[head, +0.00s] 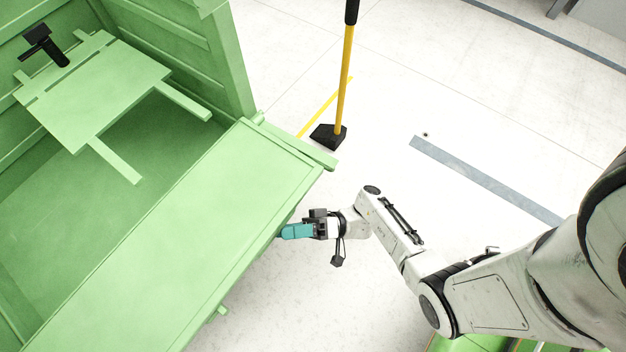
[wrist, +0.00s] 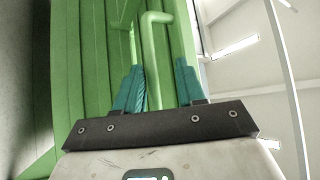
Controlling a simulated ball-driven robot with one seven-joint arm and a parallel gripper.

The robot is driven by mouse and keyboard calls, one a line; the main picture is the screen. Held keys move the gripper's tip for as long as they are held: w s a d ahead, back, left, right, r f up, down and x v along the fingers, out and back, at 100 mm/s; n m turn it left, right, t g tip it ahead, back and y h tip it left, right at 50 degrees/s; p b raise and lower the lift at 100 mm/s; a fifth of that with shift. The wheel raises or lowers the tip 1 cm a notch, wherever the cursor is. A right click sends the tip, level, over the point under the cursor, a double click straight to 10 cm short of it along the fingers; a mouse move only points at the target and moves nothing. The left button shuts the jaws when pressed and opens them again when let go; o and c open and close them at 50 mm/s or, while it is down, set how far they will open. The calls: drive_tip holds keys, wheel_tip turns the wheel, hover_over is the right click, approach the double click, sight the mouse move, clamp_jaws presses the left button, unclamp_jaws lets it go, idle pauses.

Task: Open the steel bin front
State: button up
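The green steel bin (head: 75,190) fills the left of the head view. Its front (head: 180,245) is a wide flat panel that slants outward over the bin's right side. My gripper (head: 284,231) is at the front's outer edge, with its teal fingertips partly hidden under that edge. In the wrist view the teal fingers (wrist: 160,90) are spread apart. A bent green bar handle (wrist: 150,55) shows beyond and between them, nearer the left finger. I cannot tell whether the fingers touch it.
A green plate with prongs (head: 110,90) and a black clamp-like part (head: 45,45) are inside the bin. A yellow-handled tool with a black foot (head: 343,90) stands beyond the bin's far corner. The pale floor (head: 480,110) to the right is mostly clear.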

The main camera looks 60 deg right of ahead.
drive_tip(key=v, duration=0.7)
drive_tip(key=shift+d, duration=0.15)
idle(0.3)
drive_tip(key=s+a+f+n+g+h+p, duration=0.1)
drive_tip(key=s+a+n+g+h, duration=0.15)
drive_tip(key=g, duration=0.45)
drive_tip(key=s+a+f+n+g+h+p, duration=0.1)
drive_tip(key=s+f+g, duration=0.1)
drive_tip(key=s+g, duration=0.3)
drive_tip(key=w+d+r+g+h+p, duration=0.15)
drive_tip(key=d+r+h, duration=0.25)
drive_tip(key=r+h, duration=0.4)
drive_tip(key=d+r+h+p, duration=0.2)
drive_tip(key=d+r+h, duration=0.35)
drive_tip(key=r, duration=0.45)
wheel_tip(320, 180, up, 37)
drive_tip(key=p, duration=3.8)
drive_tip(key=shift+w+a+m+h, duration=0.15)
drive_tip(key=shift+a+m+h, duration=0.15)
drive_tip(key=shift+a+m, duration=0.15)
drive_tip(key=shift+d+f, duration=0.15)
